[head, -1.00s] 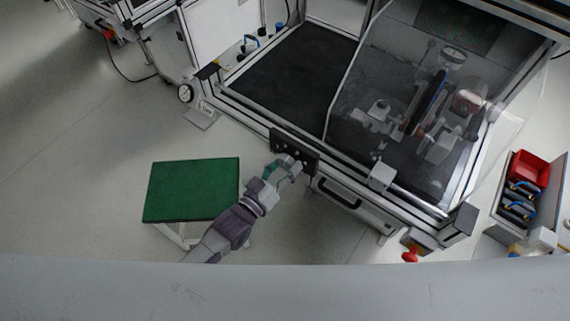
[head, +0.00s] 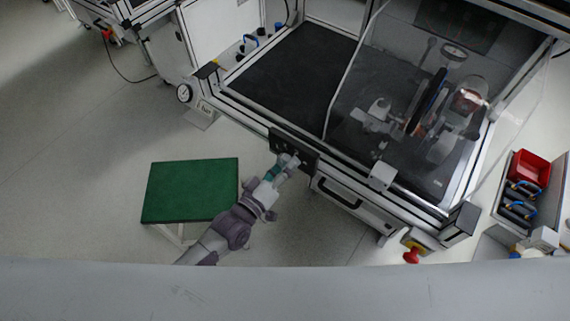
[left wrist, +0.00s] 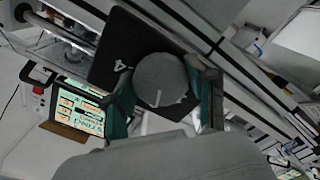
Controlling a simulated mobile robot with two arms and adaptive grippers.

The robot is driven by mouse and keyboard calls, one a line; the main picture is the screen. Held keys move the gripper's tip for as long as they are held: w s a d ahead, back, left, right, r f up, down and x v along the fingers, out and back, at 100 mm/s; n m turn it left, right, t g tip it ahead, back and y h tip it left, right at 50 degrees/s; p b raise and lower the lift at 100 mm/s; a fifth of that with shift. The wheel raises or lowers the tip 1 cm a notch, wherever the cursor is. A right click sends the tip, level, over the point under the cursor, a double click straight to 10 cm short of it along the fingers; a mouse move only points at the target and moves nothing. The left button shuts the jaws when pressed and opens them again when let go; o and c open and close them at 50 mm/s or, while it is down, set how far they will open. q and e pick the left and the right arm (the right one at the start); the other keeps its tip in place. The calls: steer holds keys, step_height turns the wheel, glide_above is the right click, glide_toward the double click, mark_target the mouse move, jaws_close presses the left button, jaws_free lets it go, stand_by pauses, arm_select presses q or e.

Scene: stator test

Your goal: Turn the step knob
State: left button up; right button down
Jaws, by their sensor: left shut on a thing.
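The step knob (left wrist: 160,80) is a round grey knob with a white line, standing on a dark panel in the left wrist view. My left gripper (left wrist: 163,105) has its two green-tinged fingers on either side of the knob and is shut on it. In the head view, the dark control panel (head: 304,157) sits on the front rail of the test bench, and my left gripper (head: 289,163) reaches it from below left. There the gripper hides the knob. My right gripper does not show.
The bench (head: 275,78) has a black work surface with a clear guard (head: 350,70) on its right part. A green-topped stool (head: 190,190) stands left of my arm. A red emergency button (head: 411,256) is at the bench's lower right. Open floor lies left.

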arm_select(q)
steer(key=o, duration=1.2)
steer(key=shift+c, duration=0.2)
steer(key=shift+s+a, duration=0.1)
steer(key=v, duration=1.2)
